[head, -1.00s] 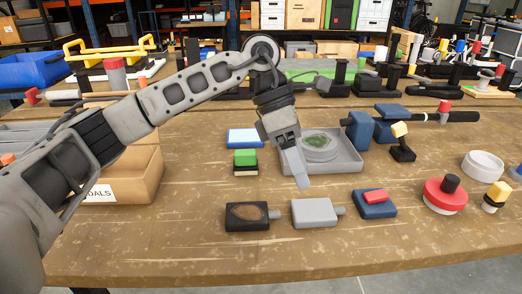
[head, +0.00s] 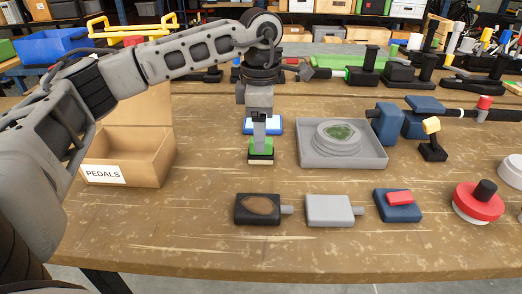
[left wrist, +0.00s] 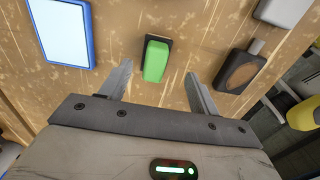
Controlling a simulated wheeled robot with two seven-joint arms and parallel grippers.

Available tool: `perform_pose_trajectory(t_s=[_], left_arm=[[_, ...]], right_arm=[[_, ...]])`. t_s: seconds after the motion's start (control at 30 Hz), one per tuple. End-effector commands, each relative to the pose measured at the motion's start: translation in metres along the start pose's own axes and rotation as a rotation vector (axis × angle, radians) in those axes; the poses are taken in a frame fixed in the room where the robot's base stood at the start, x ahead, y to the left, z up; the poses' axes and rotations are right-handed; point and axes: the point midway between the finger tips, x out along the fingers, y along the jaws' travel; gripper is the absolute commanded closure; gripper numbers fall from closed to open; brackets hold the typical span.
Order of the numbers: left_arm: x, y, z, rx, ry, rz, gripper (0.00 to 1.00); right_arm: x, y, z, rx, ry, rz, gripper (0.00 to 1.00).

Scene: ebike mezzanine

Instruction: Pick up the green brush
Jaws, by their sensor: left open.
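The green brush (head: 262,153), a green block on a dark and pale base, stands on the wooden workbench left of the grey tray. My left gripper (head: 259,139) points down over it and hides part of its top. In the left wrist view the green brush (left wrist: 155,61) lies between the two spread fingers of my left gripper (left wrist: 158,75), with a gap on either side. The fingers are open and hold nothing. My right gripper is not in view.
A blue-framed white panel (left wrist: 65,30) lies close to the brush. The grey tray (head: 345,158) with a round dish is on the right, and an open cardboard PEDALS box (head: 150,170) on the left. Pedal-like blocks (head: 330,210) line the front. Bare bench lies between.

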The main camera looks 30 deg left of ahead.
Motion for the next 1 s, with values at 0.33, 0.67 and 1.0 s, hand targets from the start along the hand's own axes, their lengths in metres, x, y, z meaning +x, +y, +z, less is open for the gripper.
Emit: perform_pose_trajectory(t_s=[0.33,0.67,1.0], left_arm=[[0.041,0.007,0.0,0.0,0.002,-0.002,0.38],[0.054,0.007,0.0,0.0,-0.001,-0.001,0.38],[0.054,0.007,0.001,0.0,-0.001,0.0,0.88]], right_arm=[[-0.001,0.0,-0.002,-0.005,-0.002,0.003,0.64],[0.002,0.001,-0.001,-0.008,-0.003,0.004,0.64],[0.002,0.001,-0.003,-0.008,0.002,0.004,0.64]])
